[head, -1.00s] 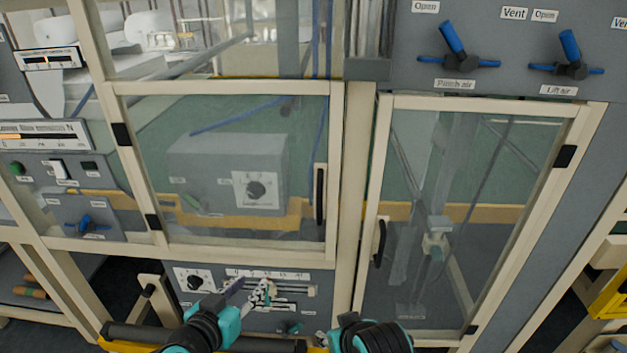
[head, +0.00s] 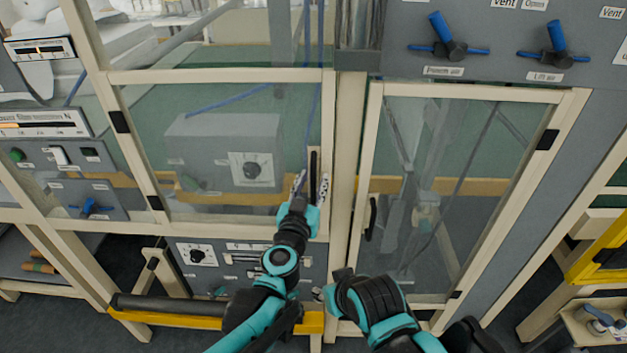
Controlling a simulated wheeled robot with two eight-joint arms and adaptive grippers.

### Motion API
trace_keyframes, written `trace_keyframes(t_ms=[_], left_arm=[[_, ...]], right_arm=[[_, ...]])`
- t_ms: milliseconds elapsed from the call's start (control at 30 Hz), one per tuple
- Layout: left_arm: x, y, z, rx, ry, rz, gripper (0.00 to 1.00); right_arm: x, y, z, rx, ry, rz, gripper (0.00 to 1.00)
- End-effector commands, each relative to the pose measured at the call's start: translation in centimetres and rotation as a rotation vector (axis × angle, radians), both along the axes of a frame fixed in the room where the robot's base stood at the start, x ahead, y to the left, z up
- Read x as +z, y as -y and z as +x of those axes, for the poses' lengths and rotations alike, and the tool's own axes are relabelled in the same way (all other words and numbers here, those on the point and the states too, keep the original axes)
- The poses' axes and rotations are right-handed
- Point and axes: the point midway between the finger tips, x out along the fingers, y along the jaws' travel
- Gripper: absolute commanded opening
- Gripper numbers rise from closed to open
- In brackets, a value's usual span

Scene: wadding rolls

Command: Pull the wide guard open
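The wide guard (head: 225,118) is the left clear door in a cream frame, in the head view. It is shut, with black hinges on its left edge. Its upright black handle (head: 314,163) is on its right edge. My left gripper (head: 311,184) is at the handle's lower part, with its two fingers apart, one on each side of it. The fingers look open; contact with the handle cannot be made out.
A narrower clear door (head: 455,190) with its own black handle (head: 371,218) is shut on the right, past a cream post (head: 345,165). Blue valve levers (head: 441,37) sit above it. A control panel (head: 200,256) is below the wide guard. A yellow bar (head: 165,319) crosses low in front.

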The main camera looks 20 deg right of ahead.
Motion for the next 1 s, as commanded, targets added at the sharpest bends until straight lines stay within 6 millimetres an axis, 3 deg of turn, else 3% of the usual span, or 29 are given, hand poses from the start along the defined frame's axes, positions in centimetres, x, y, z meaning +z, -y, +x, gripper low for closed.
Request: trace_keyframes(t_ms=[400,533,1000], left_arm=[[0.06,0.63,1.03,0.000,0.000,0.000,0.34],[0.06,0.62,1.02,0.000,0.000,0.000,0.00],[0.09,0.31,0.43,-0.011,0.000,0.000,0.00]], right_arm=[[-0.17,0.00,0.01,0.000,0.000,0.000,0.40],[-0.17,0.00,0.01,0.000,0.000,0.000,0.40],[-0.07,0.00,0.00,0.000,0.000,0.000,0.40]])
